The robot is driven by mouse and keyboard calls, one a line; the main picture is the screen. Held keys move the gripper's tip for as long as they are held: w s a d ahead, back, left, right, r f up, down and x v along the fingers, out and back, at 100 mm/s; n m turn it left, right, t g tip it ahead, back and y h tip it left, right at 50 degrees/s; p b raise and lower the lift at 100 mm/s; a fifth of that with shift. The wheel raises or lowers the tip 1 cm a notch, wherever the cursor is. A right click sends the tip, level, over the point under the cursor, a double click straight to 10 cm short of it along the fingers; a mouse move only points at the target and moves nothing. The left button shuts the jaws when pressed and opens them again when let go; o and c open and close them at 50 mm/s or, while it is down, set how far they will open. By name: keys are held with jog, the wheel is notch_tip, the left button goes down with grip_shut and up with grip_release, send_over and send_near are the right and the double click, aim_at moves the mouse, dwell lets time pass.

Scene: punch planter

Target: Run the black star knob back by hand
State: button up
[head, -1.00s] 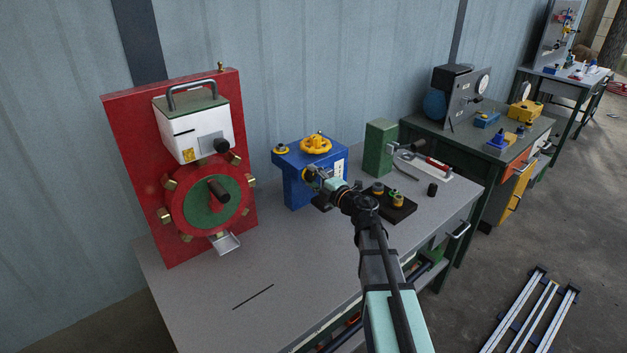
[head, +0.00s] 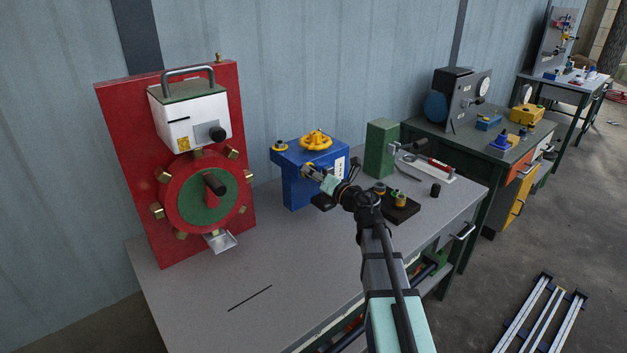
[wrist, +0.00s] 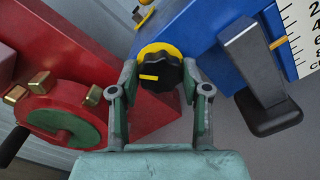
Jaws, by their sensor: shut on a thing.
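The black star knob (wrist: 160,73) sits on a yellow ring on the blue housing (wrist: 205,25), with a yellow mark on its face pointing left in the wrist view. My gripper (wrist: 160,88) has one finger on each side of the knob and is shut on it. In the head view my gripper (head: 316,178) is at the front of the blue housing (head: 299,190), and the knob is mostly hidden behind it. A yellow handwheel (head: 316,141) is on top of the housing.
A red panel (head: 122,150) with a red and green wheel (head: 203,207) stands to the left. The grey bench top (head: 270,260) is clear in front.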

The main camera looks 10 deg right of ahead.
jog(key=shift+n+b, duration=0.65)
jog(key=shift+n, duration=0.55)
jog(key=o, duration=1.1)
jog(key=shift+o, duration=0.2)
jog(key=v, duration=1.2)
notch_tip(320, 180, up, 10)
